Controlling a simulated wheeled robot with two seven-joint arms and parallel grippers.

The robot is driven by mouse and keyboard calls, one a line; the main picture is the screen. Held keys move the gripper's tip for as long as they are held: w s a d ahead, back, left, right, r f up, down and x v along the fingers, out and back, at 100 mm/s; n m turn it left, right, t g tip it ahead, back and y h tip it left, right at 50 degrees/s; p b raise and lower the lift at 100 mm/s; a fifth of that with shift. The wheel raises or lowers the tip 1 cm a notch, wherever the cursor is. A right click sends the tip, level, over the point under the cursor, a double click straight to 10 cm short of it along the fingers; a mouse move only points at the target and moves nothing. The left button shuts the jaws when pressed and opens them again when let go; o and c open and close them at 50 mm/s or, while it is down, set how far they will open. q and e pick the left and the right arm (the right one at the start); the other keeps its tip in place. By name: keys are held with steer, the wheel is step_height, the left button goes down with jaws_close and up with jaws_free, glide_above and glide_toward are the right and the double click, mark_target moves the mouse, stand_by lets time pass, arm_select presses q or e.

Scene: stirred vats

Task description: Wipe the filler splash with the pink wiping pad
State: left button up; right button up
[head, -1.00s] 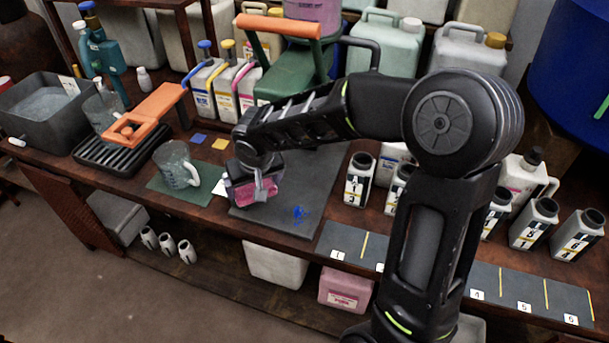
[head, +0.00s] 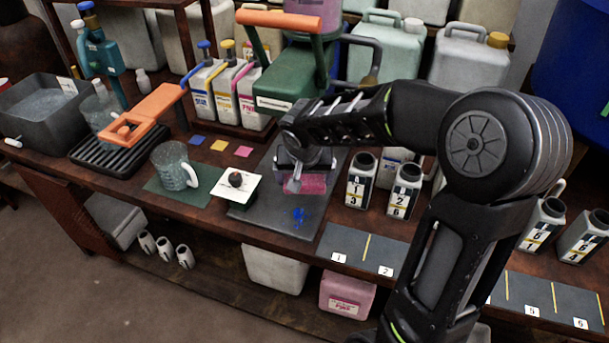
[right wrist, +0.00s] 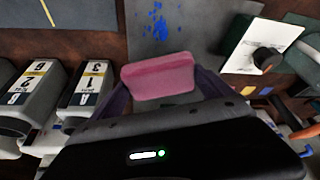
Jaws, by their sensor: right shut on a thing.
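The filler splash is a small patch of blue spots (head: 300,217) on the dark grey mat (head: 262,220). It also shows in the right wrist view (right wrist: 158,22), beyond the pad. My right gripper (head: 302,182) is shut on the pink wiping pad (head: 314,184), just behind the splash in the head view. In the right wrist view the pad (right wrist: 160,76) sits between the fingers, apart from the splash. I cannot tell whether the pad touches the mat. My left gripper is not in view.
A white card with a dark round knob (head: 236,180) lies left of the mat, beside a glass jug (head: 175,166) on a green mat. Bottles (head: 360,181) stand close on the right. A green machine (head: 290,95) stands behind.

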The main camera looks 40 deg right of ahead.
mark_target(293, 226)
steer(key=shift+f+b, duration=1.15)
steer(key=shift+f, duration=1.35)
steer(key=shift+f+b, duration=1)
steer(key=shift+b, duration=0.2)
steer(key=shift+a, duration=0.1)
steer(key=shift+s+a+b, duration=0.55)
steer(key=shift+a+b, duration=0.25)
steer(key=shift+s+a+r+b, duration=0.15)
steer(key=shift+s+a+b, duration=0.2)
steer(key=shift+s+a, duration=0.35)
steer(key=shift+w+a, duration=0.1)
steer(key=shift+a, duration=0.05)
steer(key=shift+s+a+f+b, duration=0.25)
steer(key=shift+s+a+b, duration=0.3)
steer(key=shift+a+b, duration=0.35)
steer(key=shift+s+a+b, duration=0.35)
steer(key=shift+s+a, duration=0.25)
steer(key=shift+a, duration=0.1)
